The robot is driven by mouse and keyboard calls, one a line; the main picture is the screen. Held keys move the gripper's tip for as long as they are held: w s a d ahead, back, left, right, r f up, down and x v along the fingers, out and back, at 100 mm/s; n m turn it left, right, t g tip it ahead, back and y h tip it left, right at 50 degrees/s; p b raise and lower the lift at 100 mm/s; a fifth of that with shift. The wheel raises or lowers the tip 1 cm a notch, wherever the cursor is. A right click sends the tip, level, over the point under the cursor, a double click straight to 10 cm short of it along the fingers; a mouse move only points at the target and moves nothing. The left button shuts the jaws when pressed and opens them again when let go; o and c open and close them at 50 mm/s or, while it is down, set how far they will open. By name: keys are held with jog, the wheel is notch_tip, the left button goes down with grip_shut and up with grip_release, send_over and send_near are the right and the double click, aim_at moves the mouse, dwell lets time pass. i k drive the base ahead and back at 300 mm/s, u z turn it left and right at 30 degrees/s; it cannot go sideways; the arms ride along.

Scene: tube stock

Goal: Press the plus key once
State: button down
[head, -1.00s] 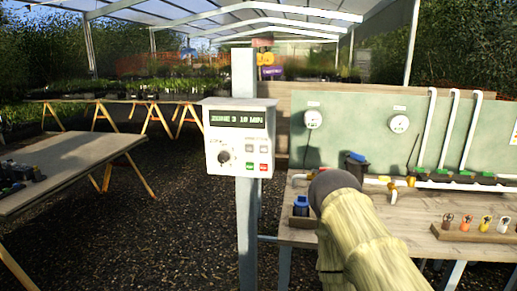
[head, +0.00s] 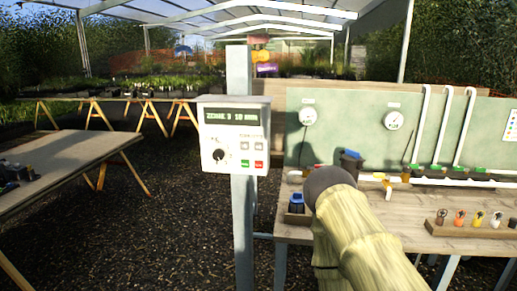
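A white control box (head: 232,184) is fixed to a grey post left of the picture's middle. Its dark display (head: 232,116) has pale green text that seems to read zone 3, 10 min, though it is blurred. Below it are a black dial (head: 219,154), two small grey keys, the left one (head: 244,146) and the right one (head: 259,146), then a green key (head: 245,163) and a red key (head: 259,164). The key markings are too small to read, so I cannot tell which is plus. My arm reaches in from the lower right; my gripper's fingers do not show.
A workbench (head: 400,229) with white pipes, a green backboard (head: 350,120) and a rack of coloured fittings (head: 468,231) stands at right. A wooden table (head: 75,160) stands at left. Gravel floor (head: 165,230) is open before the post.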

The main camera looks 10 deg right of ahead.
aim_at(258, 146)
jog(key=u, duration=0.3)
jog(key=k, duration=0.75)
jog(key=u, duration=0.6)
jog(key=k, duration=0.6)
jog(key=z, duration=0.35)
jog(key=i, duration=0.5)
jog(key=z, duration=0.85)
jog(key=i, duration=1.05)
jog(key=u, duration=0.3)
